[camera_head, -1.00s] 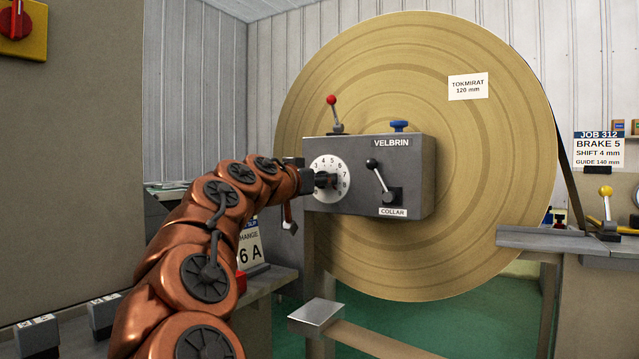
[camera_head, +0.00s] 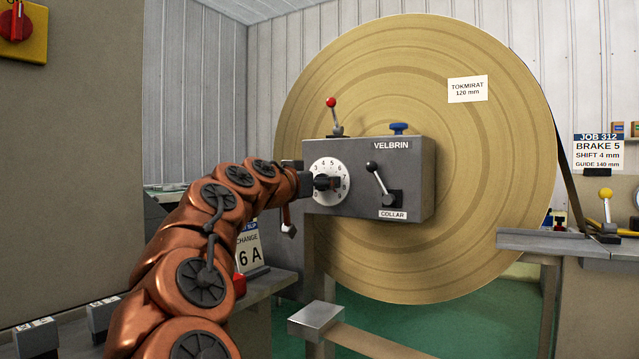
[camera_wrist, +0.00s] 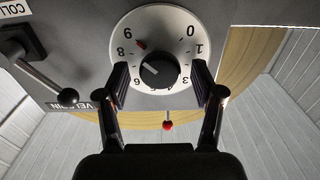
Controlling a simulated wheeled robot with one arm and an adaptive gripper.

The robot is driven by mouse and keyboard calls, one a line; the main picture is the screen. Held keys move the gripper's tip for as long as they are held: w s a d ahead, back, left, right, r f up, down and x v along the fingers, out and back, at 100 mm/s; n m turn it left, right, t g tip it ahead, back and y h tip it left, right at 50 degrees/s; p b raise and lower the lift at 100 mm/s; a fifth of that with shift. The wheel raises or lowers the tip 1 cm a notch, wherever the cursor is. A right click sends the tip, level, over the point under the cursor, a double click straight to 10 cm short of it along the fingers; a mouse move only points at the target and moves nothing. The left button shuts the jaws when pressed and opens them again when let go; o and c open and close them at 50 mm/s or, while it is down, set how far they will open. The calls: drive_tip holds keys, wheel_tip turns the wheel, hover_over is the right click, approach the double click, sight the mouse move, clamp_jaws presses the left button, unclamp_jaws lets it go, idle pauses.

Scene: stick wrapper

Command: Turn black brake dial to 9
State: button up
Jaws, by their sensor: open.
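The black brake dial (camera_wrist: 160,70) is a round knob on a white numbered plate (camera_wrist: 160,28). In the wrist view, its white line points up-left, roughly toward the 8. A small red mark on the plate lies roughly in line with the 9. In the head view, the plate (camera_head: 320,168) is on the left of the grey VELBRIN box (camera_head: 410,160), with the knob partly hidden by my gripper (camera_head: 326,183). In the wrist view my gripper (camera_wrist: 160,80) is open, one finger on each side of the knob, with gaps between.
A black-ball COLLAR lever (camera_head: 380,178), a red-ball lever (camera_head: 333,115) and a blue knob (camera_head: 399,127) are on the box. Behind it stands a large tan roll (camera_head: 490,190). A sign (camera_head: 599,150) at right reads BRAKE 5. A metal block (camera_head: 317,318) is below.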

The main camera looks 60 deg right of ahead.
drive_tip(key=a, duration=1.1)
drive_tip(key=shift+s+a, duration=0.25)
drive_tip(key=shift+a, duration=0.1)
drive_tip(key=shift+r, duration=0.15)
drive_tip(key=s+a+f+n+y+p, duration=0.2)
drive_tip(key=s+a+n+y+p, duration=0.3)
drive_tip(key=a+p, duration=0.7)
drive_tip(key=s+a+f+n+g+y+p, duration=0.1)
drive_tip(key=s+a+f+n+y+p, duration=0.1)
drive_tip(key=s+a+n+y+p, duration=0.4)
drive_tip(key=s+a+f+n+g+y+p, duration=0.1)
drive_tip(key=s+a+f+n+y+p, duration=0.2)
drive_tip(key=a+p, duration=1.4)
drive_tip(key=s+n+y+p, duration=0.3)
drive_tip(key=s+y+p, duration=0.1)
drive_tip(key=p, duration=0.3)
drive_tip(key=shift+s+a, duration=0.35)
drive_tip(key=shift+s, duration=0.1)
